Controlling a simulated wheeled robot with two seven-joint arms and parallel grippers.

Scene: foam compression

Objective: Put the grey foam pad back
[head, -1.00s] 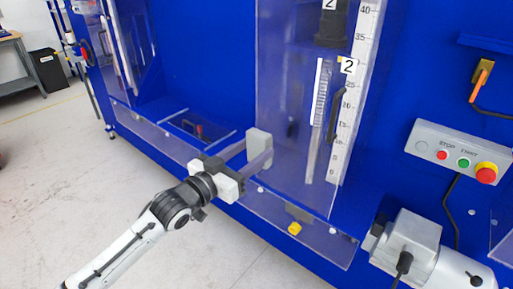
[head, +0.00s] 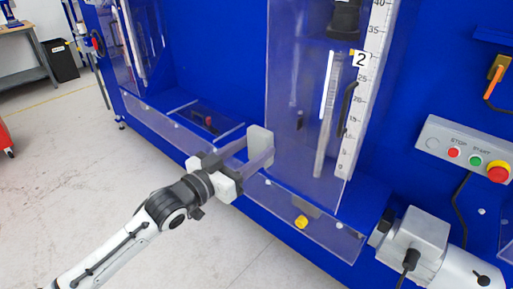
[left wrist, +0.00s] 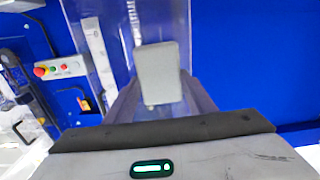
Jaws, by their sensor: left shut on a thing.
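The grey foam pad (head: 260,141) is a pale grey block held upright in my left gripper (head: 256,157), in front of the blue machine. My left gripper is shut on it, with its fingers reaching in from the lower left. In the left wrist view the pad (left wrist: 158,72) stands out beyond the grey gripper body, with blue panel and clear sheet behind it. In the head view it is close to the left edge of the clear guard; I cannot tell whether it touches. A grey and white body with a cable at the lower right appears to be my right wrist; its fingers are unclear.
A clear guard (head: 290,100) stands in front of a scale (head: 357,100) marked 2. A low clear front rail (head: 335,232) carries a yellow knob (head: 301,221). A control box (head: 465,148) with coloured buttons is at the right.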

